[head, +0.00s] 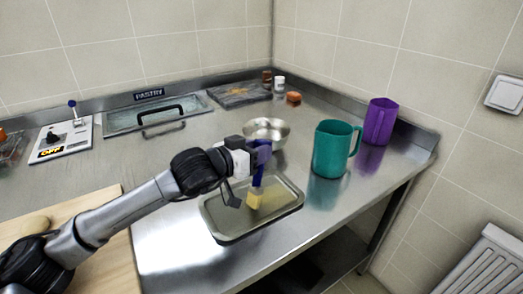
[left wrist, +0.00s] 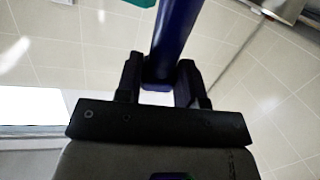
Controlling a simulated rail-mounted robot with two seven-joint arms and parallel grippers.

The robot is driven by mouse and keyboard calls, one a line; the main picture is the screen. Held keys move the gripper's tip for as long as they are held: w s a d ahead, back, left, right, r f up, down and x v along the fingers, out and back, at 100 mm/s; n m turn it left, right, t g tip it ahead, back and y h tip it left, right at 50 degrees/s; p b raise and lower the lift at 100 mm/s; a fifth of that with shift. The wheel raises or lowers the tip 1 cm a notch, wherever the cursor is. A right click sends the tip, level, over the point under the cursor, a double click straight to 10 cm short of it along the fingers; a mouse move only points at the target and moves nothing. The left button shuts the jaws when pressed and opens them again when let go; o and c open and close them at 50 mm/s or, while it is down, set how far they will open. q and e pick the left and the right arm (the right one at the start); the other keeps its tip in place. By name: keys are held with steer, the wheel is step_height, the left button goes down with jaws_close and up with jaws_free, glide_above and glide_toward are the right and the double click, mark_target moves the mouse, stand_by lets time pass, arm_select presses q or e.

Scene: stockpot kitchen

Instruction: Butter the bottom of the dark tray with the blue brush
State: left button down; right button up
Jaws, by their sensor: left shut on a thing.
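The dark tray (head: 222,229) lies flat on the steel counter near its front edge. My left gripper (head: 262,158) is above the tray and shut on the blue brush (head: 258,178). The brush points down, and its yellow bristles (head: 254,201) are over the tray's inside; I cannot tell for sure whether they touch the bottom. A yellowish tint shows on the tray floor beside the bristles. In the left wrist view the blue handle (left wrist: 172,40) stands between the two fingers. My right gripper is not in view.
A metal bowl (head: 280,129) stands just behind the tray. A green jug (head: 331,150) and a purple jug (head: 378,122) stand to the right. A wooden board (head: 100,243) is at the left front. The pastry well (head: 150,117) and a switch panel (head: 65,139) are at the back.

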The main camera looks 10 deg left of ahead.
arm_select(q)
steer(key=shift+s+a+b, duration=0.35)
steer(key=shift+s+a, duration=0.55)
steer(key=shift+a, duration=0.2)
steer(key=s+a+b, duration=0.1)
steer(key=s+a, duration=0.1)
steer(key=shift+a+f, duration=0.1)
steer(key=shift+a, duration=0.2)
